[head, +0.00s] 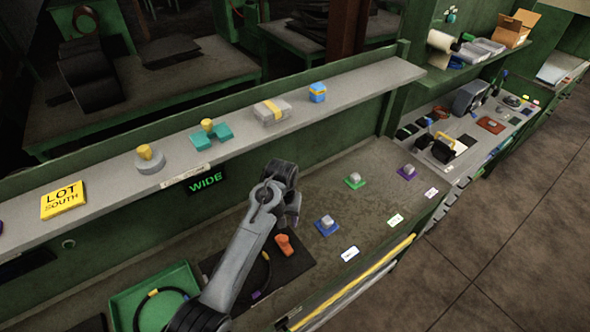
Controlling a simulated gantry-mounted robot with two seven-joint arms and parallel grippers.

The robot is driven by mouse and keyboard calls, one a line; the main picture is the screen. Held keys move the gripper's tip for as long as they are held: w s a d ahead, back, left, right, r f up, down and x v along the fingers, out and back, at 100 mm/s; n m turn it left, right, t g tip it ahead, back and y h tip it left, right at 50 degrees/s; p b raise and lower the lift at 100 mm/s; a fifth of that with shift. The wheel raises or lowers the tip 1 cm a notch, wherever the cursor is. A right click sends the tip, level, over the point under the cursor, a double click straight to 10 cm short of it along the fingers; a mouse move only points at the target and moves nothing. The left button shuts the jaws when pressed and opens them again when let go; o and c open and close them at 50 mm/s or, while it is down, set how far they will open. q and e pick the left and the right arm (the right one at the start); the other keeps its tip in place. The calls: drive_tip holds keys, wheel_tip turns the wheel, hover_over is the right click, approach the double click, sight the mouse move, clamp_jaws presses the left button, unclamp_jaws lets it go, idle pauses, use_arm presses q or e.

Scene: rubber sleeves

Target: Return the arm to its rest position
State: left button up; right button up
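One arm of mine, which I take to be the left, comes up from the lower left of centre in the head view and bends over the bench. Its far end (290,207) hangs above the bench near the black mat. The fingers are not clear there, and I cannot tell if they are open or shut or hold anything. My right gripper is not in view.
An orange piece (284,244) lies on the black mat (290,265) close to the arm. A green tray (122,300) holds a dark ring at left. Blue (327,226), green (355,181) and purple (408,173) pads stand right. The shelf (345,92) runs behind.

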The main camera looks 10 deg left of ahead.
use_arm(q)
drive_tip(key=shift+s, duration=0.1)
drive_tip(key=s+a+f+t+p, duration=0.1)
drive_tip(key=s+a+f+p, duration=0.15)
drive_tip(key=s, duration=0.55)
drive_tip(key=s+a+f+t+p, duration=0.1)
drive_tip(key=s+a+f, duration=0.25)
drive_tip(key=s, duration=0.45)
drive_tip(key=s+a+r+m+p, duration=0.1)
drive_tip(key=s+r, duration=0.3)
drive_tip(key=s, duration=0.5)
drive_tip(key=s+a+r+m+t+p, duration=0.1)
drive_tip(key=s+r, duration=0.4)
drive_tip(key=s, duration=0.5)
drive_tip(key=shift+s+a+r+t+p, duration=0.15)
drive_tip(key=shift+a+r+t+p, duration=0.2)
drive_tip(key=shift+a, duration=0.25)
drive_tip(key=shift+f, duration=0.1)
